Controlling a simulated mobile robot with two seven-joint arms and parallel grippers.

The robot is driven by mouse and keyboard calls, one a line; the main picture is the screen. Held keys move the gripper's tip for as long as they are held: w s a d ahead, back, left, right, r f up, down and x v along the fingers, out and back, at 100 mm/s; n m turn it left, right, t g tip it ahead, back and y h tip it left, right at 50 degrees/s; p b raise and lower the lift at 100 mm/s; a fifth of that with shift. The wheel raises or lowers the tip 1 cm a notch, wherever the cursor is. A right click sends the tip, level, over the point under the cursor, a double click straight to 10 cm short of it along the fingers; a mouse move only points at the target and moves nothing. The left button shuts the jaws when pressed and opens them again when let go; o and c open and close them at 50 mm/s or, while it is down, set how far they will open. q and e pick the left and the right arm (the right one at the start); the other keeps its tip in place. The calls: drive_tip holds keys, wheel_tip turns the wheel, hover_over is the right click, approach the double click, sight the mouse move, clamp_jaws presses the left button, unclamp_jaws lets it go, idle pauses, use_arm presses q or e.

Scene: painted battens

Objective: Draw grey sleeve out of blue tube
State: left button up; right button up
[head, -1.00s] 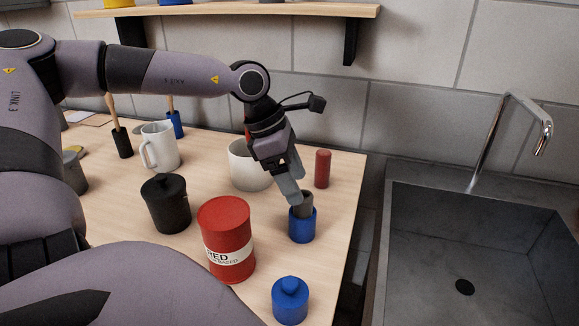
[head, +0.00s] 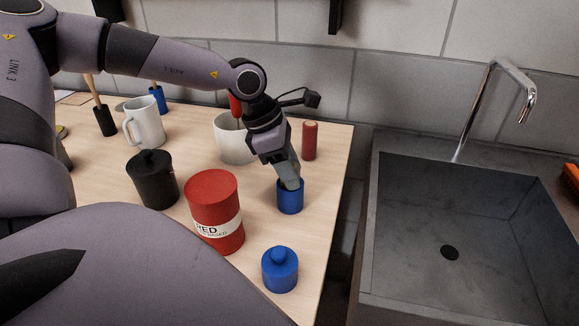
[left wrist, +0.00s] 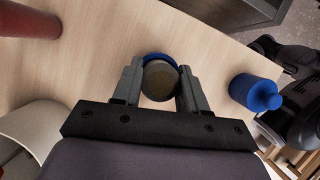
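The blue tube (head: 290,198) stands upright near the right edge of the table. The grey sleeve (left wrist: 160,82) sits in its mouth; in the left wrist view its round top shows with the blue tube's rim (left wrist: 155,57) behind it. My left gripper (head: 289,184) reaches down at a tilt to the tube's mouth, and in the head view its fingers hide most of the sleeve. In the left wrist view its fingers (left wrist: 160,78) lie against both sides of the sleeve, with no clear gap. My right gripper is not in view.
A red can (head: 213,205) and a blue lidded jar (head: 280,270) stand in front of the tube. A white pot (head: 233,148) and a red cylinder (head: 309,141) stand behind it. A black jar (head: 150,180) is left. The sink (head: 450,215) lies right, past the table edge.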

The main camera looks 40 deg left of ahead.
use_arm(q)
drive_tip(key=c, duration=0.4)
drive_tip(key=shift+r+p, duration=1.3)
drive_tip(key=shift+r, duration=1.45)
drive_tip(key=shift+r+p, duration=0.3)
drive_tip(key=shift+r, duration=0.85)
drive_tip(key=shift+r, duration=0.1)
drive_tip(key=shift+r, duration=1.45)
